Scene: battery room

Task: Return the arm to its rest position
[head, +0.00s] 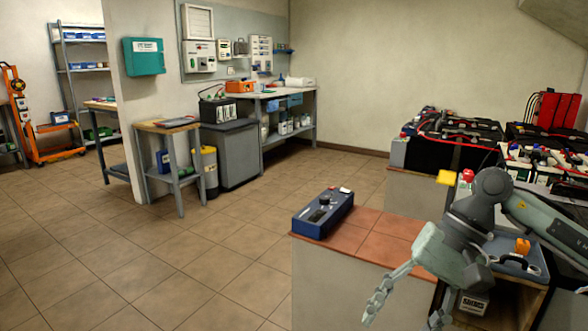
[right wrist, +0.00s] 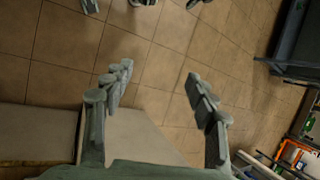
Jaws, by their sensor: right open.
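My right arm comes in from the right in the head view, bent downward over the front of the tiled counter. Its gripper (head: 405,314) hangs low beside the counter with its fingers spread and nothing between them. In the right wrist view the gripper (right wrist: 160,90) is open and empty, with floor tiles and a pale counter side beyond the fingers. My left arm and gripper do not show in the head view. Small dark and grey parts at the top edge of the right wrist view are too cropped to tell.
A blue device (head: 323,213) sits on the reddish tiled counter (head: 372,238). A blue tray (head: 508,257) lies close behind my right forearm. Batteries (head: 455,140) stand at the back right. A small wooden-topped table (head: 167,126) stands further off. The floor (head: 190,255) at left is clear.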

